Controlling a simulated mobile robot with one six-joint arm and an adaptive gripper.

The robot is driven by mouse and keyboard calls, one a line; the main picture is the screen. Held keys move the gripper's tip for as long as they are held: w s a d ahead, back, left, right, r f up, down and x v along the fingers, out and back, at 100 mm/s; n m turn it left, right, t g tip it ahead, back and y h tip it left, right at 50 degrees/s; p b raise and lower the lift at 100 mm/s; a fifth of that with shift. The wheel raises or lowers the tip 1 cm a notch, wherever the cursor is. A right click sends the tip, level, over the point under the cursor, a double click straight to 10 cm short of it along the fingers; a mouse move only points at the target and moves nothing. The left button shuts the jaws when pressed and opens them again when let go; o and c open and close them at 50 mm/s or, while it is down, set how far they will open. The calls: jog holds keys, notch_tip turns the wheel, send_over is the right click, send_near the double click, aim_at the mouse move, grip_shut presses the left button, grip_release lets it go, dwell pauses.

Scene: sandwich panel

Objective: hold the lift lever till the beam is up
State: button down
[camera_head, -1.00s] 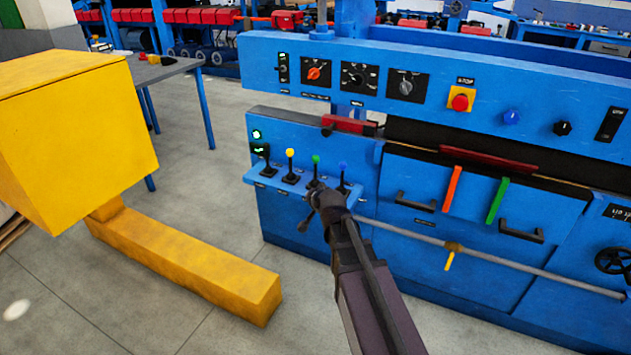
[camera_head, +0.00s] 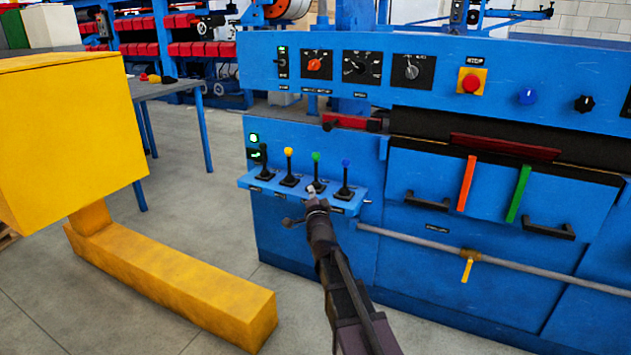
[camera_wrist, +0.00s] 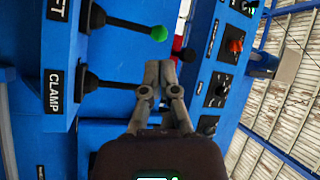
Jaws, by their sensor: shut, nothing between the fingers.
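The lift lever (camera_head: 316,169) has a green knob and stands third in a row of levers on a blue shelf. In the wrist view its green knob (camera_wrist: 159,33) is at the top, beside a label of which "FT" shows. The lever marked CLAMP (camera_wrist: 110,84) is below it there, its end hidden by my fingers. My gripper (camera_wrist: 160,70) is shut and empty, with its fingertips apart from the green knob. In the head view my gripper (camera_head: 313,190) is in front of the lift lever's foot. I cannot tell for sure which part is the beam.
A yellow-knobbed lever (camera_head: 289,167) and a blue-knobbed lever (camera_head: 346,177) flank the lift lever closely. A control panel (camera_head: 430,65) overhangs above. A yellow block (camera_head: 70,135) on a long yellow foot (camera_head: 175,285) stands left. Grey floor lies between.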

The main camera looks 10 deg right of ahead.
aim_at(316, 160)
jog(key=shift+w+d+f+m+t+h+b, duration=0.1)
jog(key=shift+d+f+m+t+h+b, duration=0.15)
jog(key=shift+f+m+t+h+b, duration=0.55)
jog(key=shift+w+d+f+m+t+h+b, duration=0.1)
jog(key=shift+d+f+m+h+b, duration=0.15)
jog(key=shift+m+b, duration=0.6)
jog(key=shift+w+d+f+m+t+h+b, duration=0.1)
jog(key=shift+d+f+m+t+h+b, duration=0.3)
jog(key=shift+b, duration=0.85)
jog(key=p+x, duration=0.5)
jog(key=x, duration=0.8)
jog(key=shift+w+p, duration=0.25)
jog(key=shift+p, duration=0.15)
jog(key=shift+w+r, duration=0.1)
jog(key=shift+w, duration=0.1)
